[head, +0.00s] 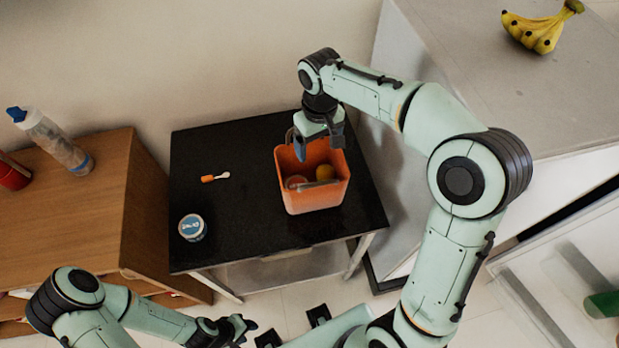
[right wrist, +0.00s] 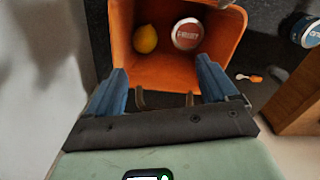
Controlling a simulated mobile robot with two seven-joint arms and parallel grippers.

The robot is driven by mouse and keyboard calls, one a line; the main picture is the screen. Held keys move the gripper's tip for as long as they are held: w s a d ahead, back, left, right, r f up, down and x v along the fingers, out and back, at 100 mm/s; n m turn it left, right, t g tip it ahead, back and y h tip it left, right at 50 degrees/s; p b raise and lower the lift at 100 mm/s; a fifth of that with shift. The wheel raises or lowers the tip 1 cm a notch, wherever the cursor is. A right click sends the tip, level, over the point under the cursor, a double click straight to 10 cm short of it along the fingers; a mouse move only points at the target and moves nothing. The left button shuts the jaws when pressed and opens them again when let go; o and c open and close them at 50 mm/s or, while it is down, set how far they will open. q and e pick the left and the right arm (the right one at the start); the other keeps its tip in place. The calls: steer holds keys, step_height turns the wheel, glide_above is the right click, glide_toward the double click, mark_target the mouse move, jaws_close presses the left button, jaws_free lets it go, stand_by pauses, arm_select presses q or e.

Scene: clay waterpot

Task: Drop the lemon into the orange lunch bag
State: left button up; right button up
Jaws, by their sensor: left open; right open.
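The orange lunch bag (head: 318,197) stands open on a black-topped table. The yellow lemon (right wrist: 145,39) lies inside it in the right wrist view, beside a round container with a red and white lid (right wrist: 187,33). My left gripper (head: 242,328) is open and empty, low in front of the table.
On the black table (head: 245,240) lie an orange-and-white small object (head: 214,178) and a blue-lidded tub (head: 192,227). A wooden cabinet (head: 95,215) with a bottle (head: 55,142) stands left. Bananas (head: 540,30) lie on the grey counter (head: 470,75) at right.

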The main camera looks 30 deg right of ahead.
arm_select(q)
steer(key=w+r+p, duration=0.2)
steer(key=r, duration=0.1)
steer(key=shift+w+r, duration=0.15)
steer(key=shift+w, duration=0.1)
arm_select(e)
step_height(320, 180, up, 13)
